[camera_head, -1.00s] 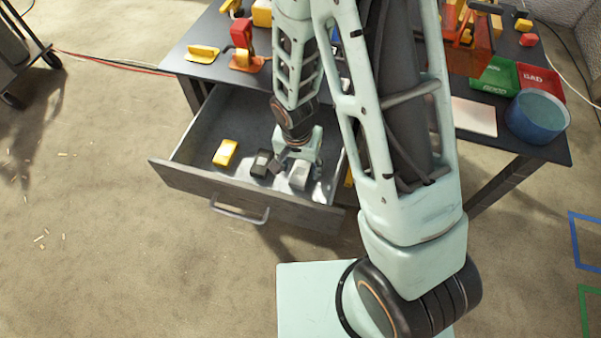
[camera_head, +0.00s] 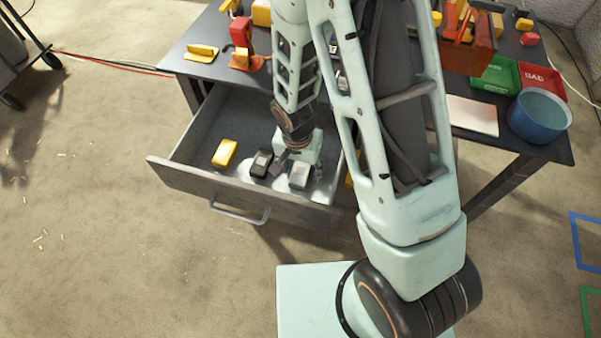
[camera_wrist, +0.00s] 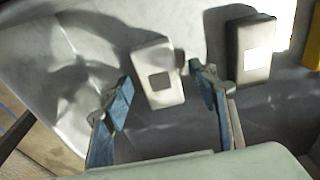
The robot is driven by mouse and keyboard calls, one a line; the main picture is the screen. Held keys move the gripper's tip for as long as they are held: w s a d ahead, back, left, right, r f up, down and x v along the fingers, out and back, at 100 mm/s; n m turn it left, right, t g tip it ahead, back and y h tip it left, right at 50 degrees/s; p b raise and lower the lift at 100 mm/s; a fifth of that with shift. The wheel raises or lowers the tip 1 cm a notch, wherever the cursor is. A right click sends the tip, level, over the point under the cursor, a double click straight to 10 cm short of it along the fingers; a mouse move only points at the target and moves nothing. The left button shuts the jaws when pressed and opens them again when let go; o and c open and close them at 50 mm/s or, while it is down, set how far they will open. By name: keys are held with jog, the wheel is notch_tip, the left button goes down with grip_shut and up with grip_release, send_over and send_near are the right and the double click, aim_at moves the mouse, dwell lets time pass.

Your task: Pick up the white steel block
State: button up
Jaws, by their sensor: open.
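The white steel block (camera_head: 300,175) lies in the open drawer, near its front panel. In the wrist view the white block (camera_wrist: 167,92) has a dark square on its face and lies just ahead of the gap between the fingers. My gripper (camera_wrist: 161,92) is open and empty, with a blue-padded finger toward each side of the block. In the head view my gripper (camera_head: 289,158) is low in the drawer, just behind the block, and its fingers are partly hidden.
A dark block (camera_head: 262,163) with a pale square lies left of the white one, close to one finger. A yellow block (camera_head: 224,153) lies further left. The drawer front (camera_head: 235,196) and side walls enclose them. A blue bowl (camera_head: 540,116) stands on the table.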

jog(key=shift+c, duration=0.2)
jog(key=c, duration=1.4)
jog(key=shift+r, duration=0.15)
